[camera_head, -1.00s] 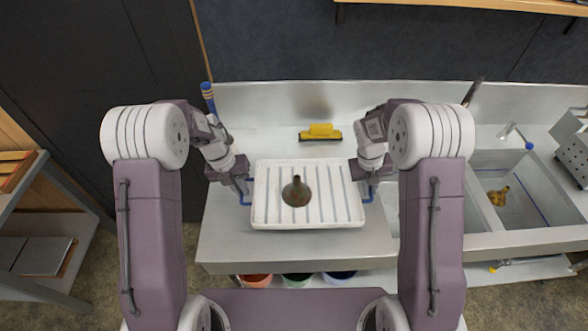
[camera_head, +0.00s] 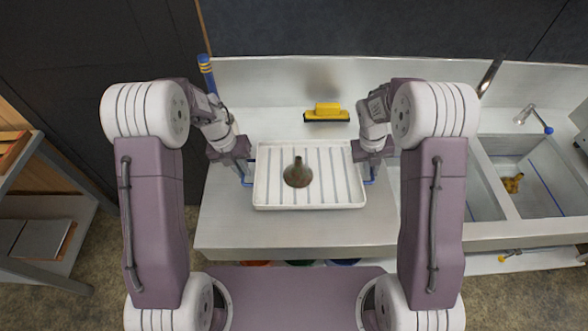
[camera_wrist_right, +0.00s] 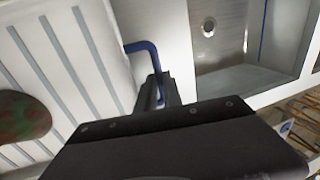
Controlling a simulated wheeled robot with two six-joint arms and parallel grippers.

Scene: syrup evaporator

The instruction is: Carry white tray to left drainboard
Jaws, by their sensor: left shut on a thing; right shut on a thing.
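The white tray (camera_head: 262,203) has grey stripes and blue handles at its left and right ends. It appears level over the left drainboard (camera_head: 225,228); whether it touches the metal I cannot tell. A brown-green funnel-shaped thing (camera_head: 297,174) stands on it. My left gripper (camera_head: 246,179) is shut on the tray's left handle. My right gripper (camera_head: 367,177) is shut on the right handle. In the right wrist view, the blue handle (camera_wrist_right: 142,46) runs into the jaws beside the tray (camera_wrist_right: 75,45).
A yellow squeegee (camera_head: 327,114) lies behind the tray near the backsplash. A blue-and-yellow striped post (camera_head: 206,72) stands at the back left. Sink basins (camera_head: 535,180) lie to the right, one with a yellow-brown thing (camera_head: 512,183). A grey shelf (camera_head: 62,205) stands at the far left.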

